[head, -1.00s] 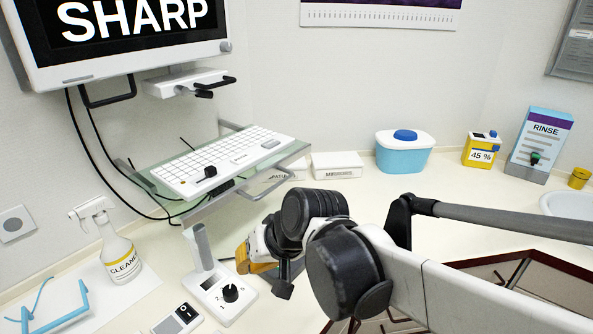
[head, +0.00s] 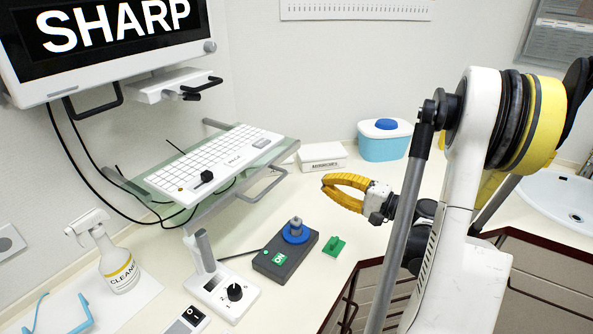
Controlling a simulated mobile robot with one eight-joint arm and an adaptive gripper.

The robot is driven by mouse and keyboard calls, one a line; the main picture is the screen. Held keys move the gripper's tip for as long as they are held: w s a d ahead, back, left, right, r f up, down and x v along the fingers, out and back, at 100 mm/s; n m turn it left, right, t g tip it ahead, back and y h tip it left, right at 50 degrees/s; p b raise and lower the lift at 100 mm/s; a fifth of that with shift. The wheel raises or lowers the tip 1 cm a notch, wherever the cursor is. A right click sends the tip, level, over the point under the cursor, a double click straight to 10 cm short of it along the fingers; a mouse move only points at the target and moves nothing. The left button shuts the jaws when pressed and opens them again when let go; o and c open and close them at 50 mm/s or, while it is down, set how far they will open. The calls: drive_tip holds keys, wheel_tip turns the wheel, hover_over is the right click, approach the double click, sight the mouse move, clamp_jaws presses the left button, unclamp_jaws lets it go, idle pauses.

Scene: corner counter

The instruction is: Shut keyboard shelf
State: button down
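The keyboard shelf (head: 284,155) is a greenish glass plate on a grey frame, standing out from the wall below the monitor. A white keyboard (head: 215,158) with a small black knob-like thing lies on it. A grey bar handle (head: 266,188) runs along its front right edge. My gripper (head: 325,184) is to the right of the shelf, apart from the handle, pointing left. Its yellow fingers bow outward and come together at the tips. Nothing shows between them.
A black box with a blue knob (head: 295,232) and a green block (head: 334,246) are on the counter below my gripper. A grey-white control unit (head: 221,288), a cleaner bottle (head: 115,258) and a blue-lidded tub (head: 384,139) stand around. A sink (head: 560,195) is at right.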

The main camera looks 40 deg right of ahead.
drive_tip(key=b+x, duration=0.1)
drive_tip(key=x, duration=1.2)
drive_tip(key=shift+w+b, duration=0.25)
drive_tip(key=shift+b, duration=0.15)
drive_tip(key=shift+a, duration=0.15)
drive_tip(key=b+x, duration=0.1)
drive_tip(key=x, duration=1.3)
drive_tip(key=shift+w, duration=0.35)
drive_tip(key=shift+s+a, duration=0.1)
drive_tip(key=shift+a, duration=0.05)
